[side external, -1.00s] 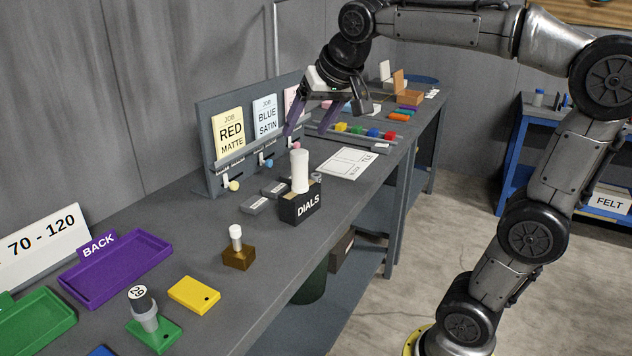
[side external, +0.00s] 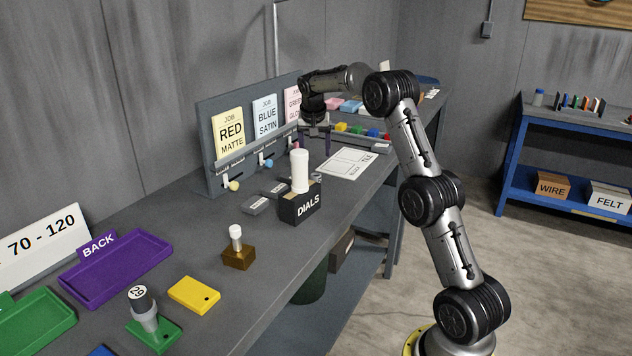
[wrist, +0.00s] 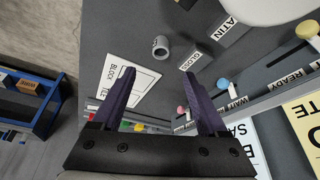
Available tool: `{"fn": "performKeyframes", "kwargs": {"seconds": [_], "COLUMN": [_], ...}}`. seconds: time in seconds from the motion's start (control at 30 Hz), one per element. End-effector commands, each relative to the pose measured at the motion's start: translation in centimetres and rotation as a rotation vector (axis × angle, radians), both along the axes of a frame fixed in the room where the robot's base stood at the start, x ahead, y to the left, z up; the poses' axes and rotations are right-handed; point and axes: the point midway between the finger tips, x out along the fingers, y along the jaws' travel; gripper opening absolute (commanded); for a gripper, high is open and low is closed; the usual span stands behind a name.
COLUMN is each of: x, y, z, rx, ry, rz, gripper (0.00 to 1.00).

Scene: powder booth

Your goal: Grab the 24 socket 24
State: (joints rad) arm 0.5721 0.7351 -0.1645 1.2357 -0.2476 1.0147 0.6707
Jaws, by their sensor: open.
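A small grey socket (wrist: 160,47) stands on the grey bench in the wrist view, with its open ring toward me and a mark too small to read. In the side view a bit of grey ring (side external: 316,177) shows behind the DIALS box, mostly hidden. My gripper (wrist: 161,74) is open and empty, with its two purple fingers apart above the bench; the socket appears just beyond the fingertips. In the side view my gripper (side external: 317,137) hangs in front of the job cards.
The DIALS box (side external: 301,205) with a tall white cylinder (side external: 300,171) stands close by. Grey label blocks (side external: 256,204) and the job board with levers (side external: 207,175) are to its left. A white sheet (side external: 346,163) lies flat beyond it.

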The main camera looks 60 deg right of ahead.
Motion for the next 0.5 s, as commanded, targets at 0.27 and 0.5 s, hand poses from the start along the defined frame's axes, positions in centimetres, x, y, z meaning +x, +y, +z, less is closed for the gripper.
{"fn": "performKeyframes", "kwargs": {"seconds": [0.27,0.5], "x": [0.8,1.2], "y": [-1.6,-2.4], "z": [-4.8,-6.7], "rx": [0.002,0.0], "ry": [0.003,0.0], "rz": [0.001,0.002], "gripper": [0.76,0.76]}}
